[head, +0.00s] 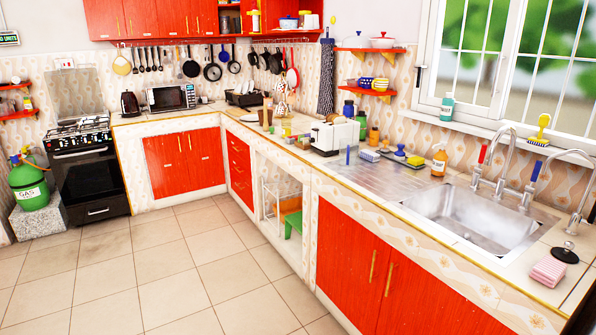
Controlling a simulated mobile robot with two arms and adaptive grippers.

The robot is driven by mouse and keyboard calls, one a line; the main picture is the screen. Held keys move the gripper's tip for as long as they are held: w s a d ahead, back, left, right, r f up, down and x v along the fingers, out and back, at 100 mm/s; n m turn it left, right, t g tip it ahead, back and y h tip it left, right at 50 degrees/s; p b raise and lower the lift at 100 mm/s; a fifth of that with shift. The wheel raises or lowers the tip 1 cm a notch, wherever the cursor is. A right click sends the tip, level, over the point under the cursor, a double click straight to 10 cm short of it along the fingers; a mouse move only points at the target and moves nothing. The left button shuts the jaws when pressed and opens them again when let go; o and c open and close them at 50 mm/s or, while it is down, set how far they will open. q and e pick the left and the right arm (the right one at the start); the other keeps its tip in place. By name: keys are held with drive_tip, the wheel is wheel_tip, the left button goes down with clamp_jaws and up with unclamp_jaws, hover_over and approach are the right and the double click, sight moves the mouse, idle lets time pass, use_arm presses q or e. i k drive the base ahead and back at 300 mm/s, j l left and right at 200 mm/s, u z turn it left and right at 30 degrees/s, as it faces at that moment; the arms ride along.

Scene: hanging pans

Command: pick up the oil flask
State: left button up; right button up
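I cannot tell for certain which item is the oil flask. Several bottle-like items show in the head view. An amber bottle (439,161) stands upright on the counter behind the sink. A teal bottle (447,107) stands on the window sill. A small clutter of items near the far corner of the counter is too small to tell apart. Neither of my grippers is in view.
The long counter (478,263) runs along the right wall with a metal sink (470,219) and taps. A white toaster (335,135) stands midway. A stove (88,170) and green gas cylinder (28,184) are at the left. The tiled floor (170,260) is clear.

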sight(286, 120)
drive_tip(key=i+u, duration=0.15)
drive_tip(key=i, duration=0.75)
drive_tip(key=i+l+u, duration=0.2)
drive_tip(key=i, duration=0.7)
drive_tip(key=i+j+z, duration=0.1)
drive_tip(key=i, duration=0.4)
drive_tip(key=i+j+z, duration=0.15)
drive_tip(key=i, duration=0.4)
drive_tip(key=i+j+z, duration=0.1)
drive_tip(key=i, duration=0.4)
